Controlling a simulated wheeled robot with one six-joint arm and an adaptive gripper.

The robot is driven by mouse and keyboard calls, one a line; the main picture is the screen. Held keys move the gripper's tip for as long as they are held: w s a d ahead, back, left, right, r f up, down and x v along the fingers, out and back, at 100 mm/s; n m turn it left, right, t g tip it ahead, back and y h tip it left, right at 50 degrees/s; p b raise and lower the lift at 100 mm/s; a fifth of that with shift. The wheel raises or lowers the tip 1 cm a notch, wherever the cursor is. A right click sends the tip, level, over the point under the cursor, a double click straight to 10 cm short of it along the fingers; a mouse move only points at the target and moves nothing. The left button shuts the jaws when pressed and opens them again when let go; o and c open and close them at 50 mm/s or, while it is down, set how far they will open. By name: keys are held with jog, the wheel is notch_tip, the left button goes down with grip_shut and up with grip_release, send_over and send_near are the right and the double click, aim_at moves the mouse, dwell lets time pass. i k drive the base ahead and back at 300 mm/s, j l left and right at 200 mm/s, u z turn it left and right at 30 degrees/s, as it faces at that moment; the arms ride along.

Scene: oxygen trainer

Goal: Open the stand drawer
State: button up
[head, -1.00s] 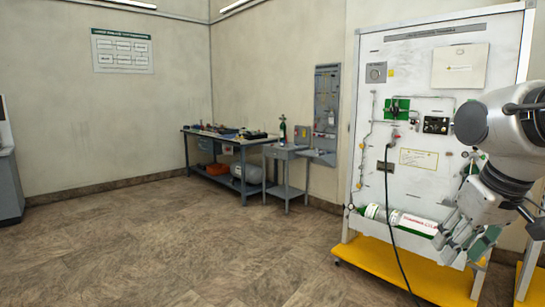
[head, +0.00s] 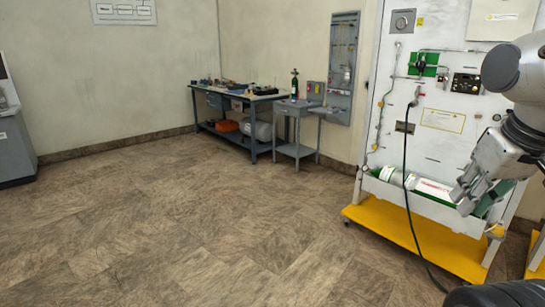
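A small grey stand (head: 297,109) is at the far side of the room, right of the workbench, in the head view. A drawer seems to sit under its top; it looks closed, but its front and handle are too small to make out. A green bottle (head: 294,86) stands on the stand. My gripper (head: 463,201) is at the right of the view, pointing down and left in front of the white panel, far from the stand. Its fingers look parted, with nothing held between them.
A workbench (head: 240,97) with tools stands left of the stand. Floor (head: 200,225) in front is clear.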

aim_at(290, 111)
jog(key=i, duration=2.9)
jog(key=i+l, duration=0.1)
jog(key=i, duration=1.35)
jog(key=i+u, duration=0.1)
jog(key=i, duration=1.35)
jog(key=i+l, duration=0.15)
jog(key=i, duration=1.3)
